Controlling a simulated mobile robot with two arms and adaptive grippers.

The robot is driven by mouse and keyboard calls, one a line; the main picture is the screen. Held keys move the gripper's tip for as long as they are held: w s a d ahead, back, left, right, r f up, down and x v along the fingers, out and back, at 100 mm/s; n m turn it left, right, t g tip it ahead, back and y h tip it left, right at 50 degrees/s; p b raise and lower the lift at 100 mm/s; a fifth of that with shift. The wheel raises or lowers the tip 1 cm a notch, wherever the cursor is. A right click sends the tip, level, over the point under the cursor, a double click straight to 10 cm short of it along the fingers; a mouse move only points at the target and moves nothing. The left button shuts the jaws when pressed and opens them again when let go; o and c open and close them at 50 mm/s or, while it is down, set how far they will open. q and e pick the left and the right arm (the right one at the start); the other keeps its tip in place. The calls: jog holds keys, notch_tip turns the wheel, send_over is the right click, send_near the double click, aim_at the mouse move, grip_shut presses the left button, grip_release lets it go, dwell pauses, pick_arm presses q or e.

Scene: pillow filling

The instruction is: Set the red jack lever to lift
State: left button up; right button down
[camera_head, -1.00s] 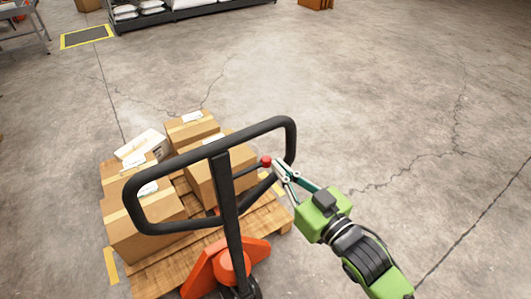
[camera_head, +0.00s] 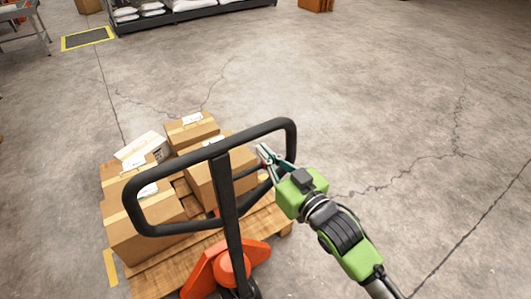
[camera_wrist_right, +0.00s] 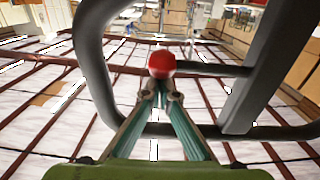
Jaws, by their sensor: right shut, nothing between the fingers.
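The red jack lever shows in the right wrist view as a round red knob (camera_wrist_right: 162,64) on a dark rod inside the black handle loop (camera_wrist_right: 93,72). In the head view the knob is mostly hidden behind my right gripper (camera_head: 263,152). My right gripper is shut with nothing between its fingers. In the wrist view its fingertips (camera_wrist_right: 160,95) are right at the knob; I cannot tell whether they touch it. The handle stands on the orange pallet jack (camera_head: 226,268). My left gripper is not in view.
A wooden pallet (camera_head: 165,275) with several cardboard boxes (camera_head: 148,225) is on the jack. The handle's black frame (camera_head: 293,140) is close to my right gripper. The concrete floor to the right is clear. A rack with white sacks (camera_head: 180,12) stands at the back.

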jog(key=shift+f+b, duration=0.7)
jog(key=shift+f, duration=0.4)
jog(key=shift+r+p, duration=1.85)
jog(key=shift+p, duration=0.1)
jog(key=p+v, duration=0.3)
jog(key=v, duration=1)
jog(key=shift+p, duration=0.35)
